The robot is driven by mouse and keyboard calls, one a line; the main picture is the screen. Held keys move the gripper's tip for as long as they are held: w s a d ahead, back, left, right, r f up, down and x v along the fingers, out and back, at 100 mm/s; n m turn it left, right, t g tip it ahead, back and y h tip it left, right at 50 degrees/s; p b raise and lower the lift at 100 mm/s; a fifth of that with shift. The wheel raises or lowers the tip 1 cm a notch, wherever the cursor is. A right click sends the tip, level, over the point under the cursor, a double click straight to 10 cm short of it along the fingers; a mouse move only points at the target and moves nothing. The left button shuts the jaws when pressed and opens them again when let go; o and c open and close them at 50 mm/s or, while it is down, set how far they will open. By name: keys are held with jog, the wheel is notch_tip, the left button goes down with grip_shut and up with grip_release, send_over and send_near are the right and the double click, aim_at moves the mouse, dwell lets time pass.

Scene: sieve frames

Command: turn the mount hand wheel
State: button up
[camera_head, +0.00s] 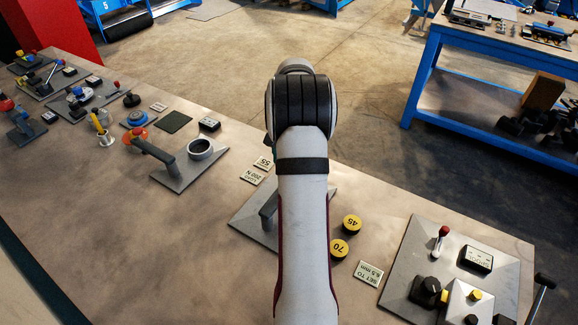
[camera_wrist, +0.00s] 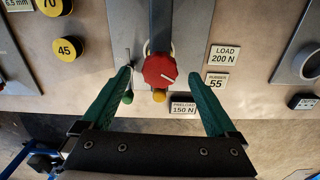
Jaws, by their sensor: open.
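A red faceted hand wheel (camera_wrist: 159,71) with a white line on its face shows in the wrist view, at the end of a dark grey bar (camera_wrist: 161,25) on a grey plate. My gripper (camera_wrist: 161,76) has two green fingers spread wide, one on each side of the wheel, with clear gaps between. I see no contact. A yellow-orange part (camera_wrist: 159,96) shows just below the wheel, and a small green ball (camera_wrist: 127,97) lies near the left finger. In the head view my arm hides the wheel and my gripper; part of the mount plate (camera_head: 247,222) shows beside the arm.
Labels "LOAD 200 N" (camera_wrist: 223,55), "RUBBER 55" (camera_wrist: 216,83) and "PRELOAD 150 N" (camera_wrist: 183,106) lie near the wheel. Yellow discs 45 (camera_head: 352,223) and 70 (camera_head: 339,248) sit right of my arm. A control panel (camera_head: 399,270) stands at right, another lever fixture (camera_head: 176,171) at left.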

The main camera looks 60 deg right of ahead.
jog(key=shift+f, duration=1.15)
jog(key=c, duration=1.4)
jog(key=shift+m, duration=0.3)
jog(key=m, duration=0.4)
jog(key=shift+w+m, duration=0.1)
jog(key=shift+m, duration=0.2)
jog(key=shift+w+d+r+m, duration=0.1)
jog(key=shift+m, duration=2.1)
jog(key=o, duration=1.4)
